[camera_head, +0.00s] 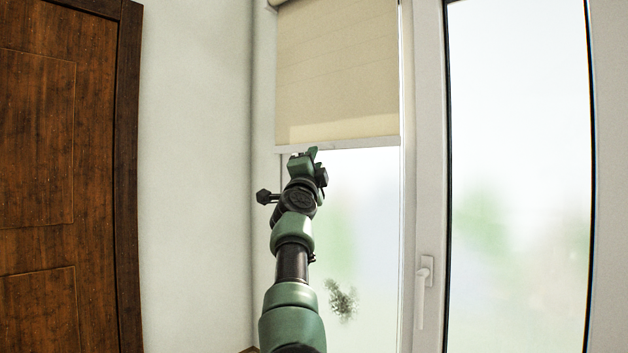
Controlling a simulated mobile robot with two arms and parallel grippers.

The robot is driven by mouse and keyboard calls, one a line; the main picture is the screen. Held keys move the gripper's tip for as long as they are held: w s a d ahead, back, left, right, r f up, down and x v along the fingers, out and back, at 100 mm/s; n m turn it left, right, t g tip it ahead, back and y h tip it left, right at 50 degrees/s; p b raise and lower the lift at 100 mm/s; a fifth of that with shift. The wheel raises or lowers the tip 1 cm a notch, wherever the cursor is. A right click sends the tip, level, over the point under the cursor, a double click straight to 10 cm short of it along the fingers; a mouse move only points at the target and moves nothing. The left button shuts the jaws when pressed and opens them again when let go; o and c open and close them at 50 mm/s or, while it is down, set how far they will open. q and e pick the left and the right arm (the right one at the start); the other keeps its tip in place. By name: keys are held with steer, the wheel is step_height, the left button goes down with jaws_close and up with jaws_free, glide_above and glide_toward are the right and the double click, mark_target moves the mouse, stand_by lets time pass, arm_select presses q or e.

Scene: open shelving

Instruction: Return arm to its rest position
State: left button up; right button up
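My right arm (292,265), green and black, rises from the bottom middle of the head view and points up and away from me. My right gripper (308,155) is at its far end, in front of the bottom edge of a beige roller blind (337,75). I cannot tell whether it touches the blind. The fingers are small and seen from behind, so their opening is unclear. I see nothing clearly held. My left gripper is not in view.
A dark brown wooden door (50,170) is at the left, with a pale wall (195,170) beside it. A white-framed window with a handle (425,280) is at the right. A small dark green plant-like patch (341,300) shows low, right of my arm.

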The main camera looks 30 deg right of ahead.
steer(key=shift+s+a+f, duration=0.2)
steer(key=shift+s+f, duration=0.15)
stand_by(0.3)
